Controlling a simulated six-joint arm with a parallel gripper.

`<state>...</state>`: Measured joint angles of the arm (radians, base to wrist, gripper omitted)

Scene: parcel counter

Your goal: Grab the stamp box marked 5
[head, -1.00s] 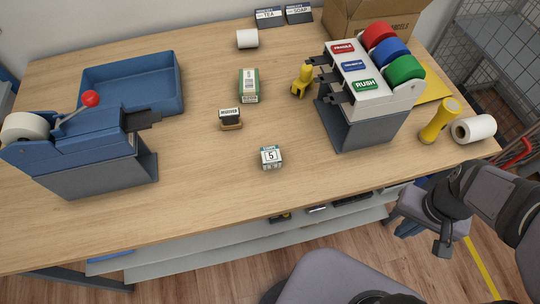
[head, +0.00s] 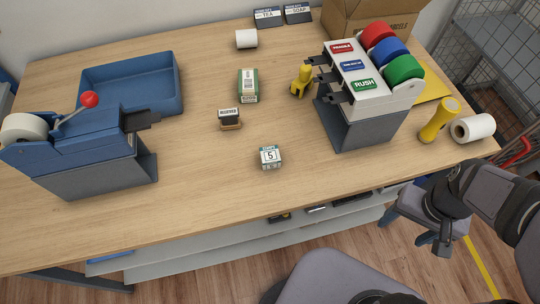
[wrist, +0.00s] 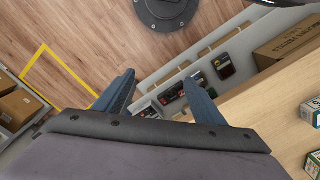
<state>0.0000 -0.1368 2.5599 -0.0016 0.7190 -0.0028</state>
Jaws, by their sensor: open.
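The stamp box marked 5 (head: 271,157) is a small white and teal box. It sits on the wooden counter near its front edge, with the 5 facing up. My gripper (head: 441,247) hangs off the front right of the counter, well to the right of the box and apart from it. In the wrist view my gripper (wrist: 160,98) shows two separate fingers with nothing between them.
A label dispenser (head: 360,100) with coloured rolls is at right, a blue tape machine (head: 75,150) and blue tray (head: 182,90) at left. The counter around the box is clear.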

